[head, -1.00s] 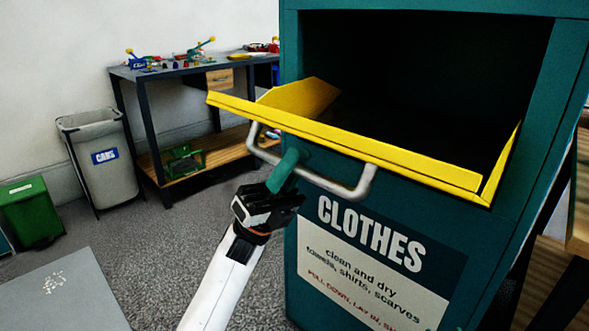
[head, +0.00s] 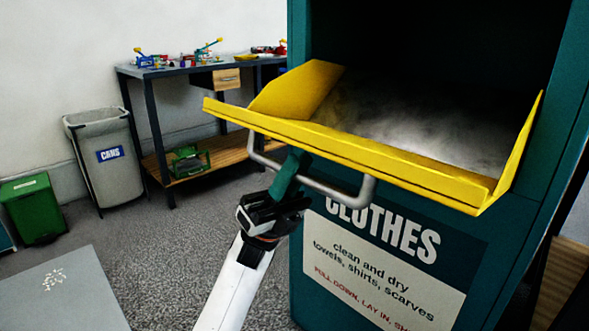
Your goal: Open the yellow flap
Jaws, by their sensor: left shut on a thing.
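The yellow flap (head: 370,150) on the teal clothes bin (head: 312,290) is tilted down and outward, with its yellow side plates and grey inner surface showing. A dark opening (head: 430,50) gapes above it. A grey bar handle (head: 345,193) hangs from the flap's front edge. My left gripper (head: 288,176) is shut on the handle near its left part; its green fingers hide a piece of the bar. My right gripper is not in view.
A grey cans bin (head: 108,178) and a green box (head: 33,210) stand at the left. A workbench (head: 190,72) with tools stands behind. Carpet between them and the clothes bin is clear. A grey plate (head: 60,300) lies at the lower left.

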